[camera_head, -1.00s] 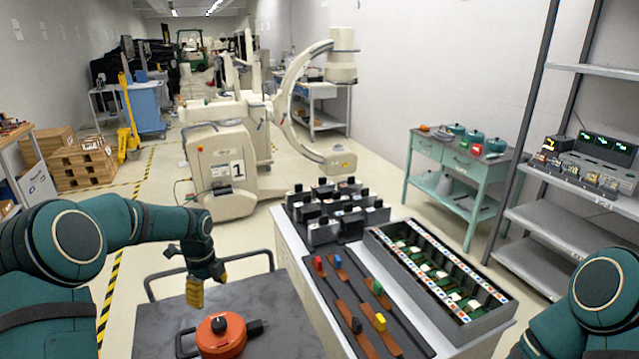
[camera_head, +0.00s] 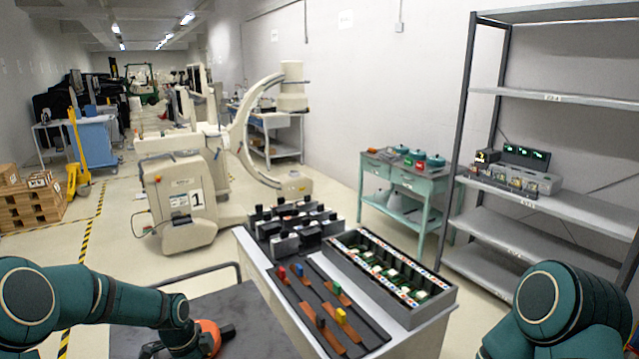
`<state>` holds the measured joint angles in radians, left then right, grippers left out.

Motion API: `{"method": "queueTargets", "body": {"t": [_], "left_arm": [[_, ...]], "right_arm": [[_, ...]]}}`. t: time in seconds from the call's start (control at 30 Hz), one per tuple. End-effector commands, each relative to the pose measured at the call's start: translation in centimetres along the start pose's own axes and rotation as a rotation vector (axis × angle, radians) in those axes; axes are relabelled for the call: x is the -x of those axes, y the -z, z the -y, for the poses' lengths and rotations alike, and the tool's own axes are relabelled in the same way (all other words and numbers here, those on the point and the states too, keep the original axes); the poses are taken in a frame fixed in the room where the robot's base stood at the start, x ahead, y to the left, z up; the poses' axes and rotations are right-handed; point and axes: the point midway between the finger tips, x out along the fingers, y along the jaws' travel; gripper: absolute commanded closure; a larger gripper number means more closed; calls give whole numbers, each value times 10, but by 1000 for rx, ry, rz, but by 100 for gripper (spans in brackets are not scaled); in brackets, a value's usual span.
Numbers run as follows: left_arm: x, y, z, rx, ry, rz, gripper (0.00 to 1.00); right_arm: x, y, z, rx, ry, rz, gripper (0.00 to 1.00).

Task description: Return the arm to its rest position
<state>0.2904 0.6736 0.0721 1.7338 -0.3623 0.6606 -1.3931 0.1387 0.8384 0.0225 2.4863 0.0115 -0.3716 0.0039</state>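My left arm comes in from the lower left and reaches low over the dark cart top (camera_head: 262,318). Its gripper is hidden behind the arm's own links near the bottom edge. An orange round object with a black knob (camera_head: 211,337) sits on the cart top, partly covered by my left arm. My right arm shows at the lower right as bent green links, and its gripper is out of view.
A white cart (camera_head: 268,275) bears a dark tray (camera_head: 372,330) with coloured blocks, a partitioned box (camera_head: 432,308) and several black-and-grey devices (camera_head: 296,226). A teal table (camera_head: 408,180) and metal shelving (camera_head: 560,203) stand at right. A C-arm machine (camera_head: 183,190) stands behind the cart.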

Motion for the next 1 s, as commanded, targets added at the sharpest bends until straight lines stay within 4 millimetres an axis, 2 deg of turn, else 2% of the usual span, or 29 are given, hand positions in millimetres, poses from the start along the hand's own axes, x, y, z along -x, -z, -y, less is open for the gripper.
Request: {"method": "queueTargets", "body": {"t": [0.03,0.1,0.17,0.3,0.5,0.7,0.8,1.0], "left_arm": [[-17,16,-14,82,-4,-32,33],[-40,38,-35,232,-6,-79,33],[-58,57,-56,381,-12,-118,33],[-92,92,-110,754,-40,-189,33],[-115,117,-179,1223,-74,-228,33],[-120,121,-236,1597,-84,-225,33],[-146,117,-233,1591,-81,-227,33],[-168,114,-236,1584,-87,-218,33]], "right_arm": [[0,0,0,0,0,0,26],[0,0,0,0,0,1,26],[0,0,0,0,0,1,26],[0,-1,0,0,0,1,26],[0,0,0,0,0,1,26],[0,-1,0,0,0,1,26],[-24,-6,-9,2,-1,8,26],[-45,-12,-16,5,-4,18,26]]}}
